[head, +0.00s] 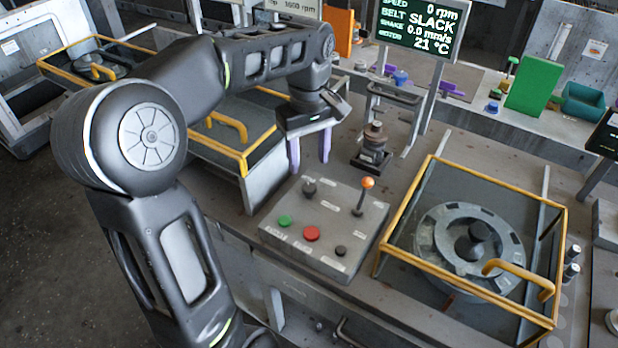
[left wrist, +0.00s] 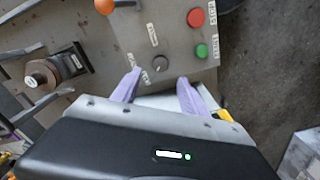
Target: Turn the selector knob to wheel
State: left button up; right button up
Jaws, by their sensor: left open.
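A small dark knob (head: 309,188) stands on the upper left of the grey control panel (head: 330,215), with white labels around it. It also shows in the left wrist view (left wrist: 160,63), just beyond my fingertips. The labels are too small to read surely, and I cannot tell which one the knob points at. A second dark knob (head: 340,251) is at the panel's front right. My left gripper (head: 310,160) is open and empty, with two purple fingers behind and above the panel's back edge. In the left wrist view its fingers (left wrist: 160,82) are apart, clear of the knob. My right gripper is not in view.
The panel also carries a green button (head: 285,221), a red button (head: 312,233) and an orange-tipped lever (head: 367,183). A dark post (head: 373,145) stands behind it. Yellow-framed covers (head: 565,250) flank the panel. A display (head: 420,25) reads 0 rpm and belt slack.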

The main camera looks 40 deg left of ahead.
aim_at(308, 185)
pick_arm(q)
notch_tip(308, 185, down, 7)
jog(key=shift+p, duration=0.35)
jog(key=shift+c, duration=0.3)
grip_shut()
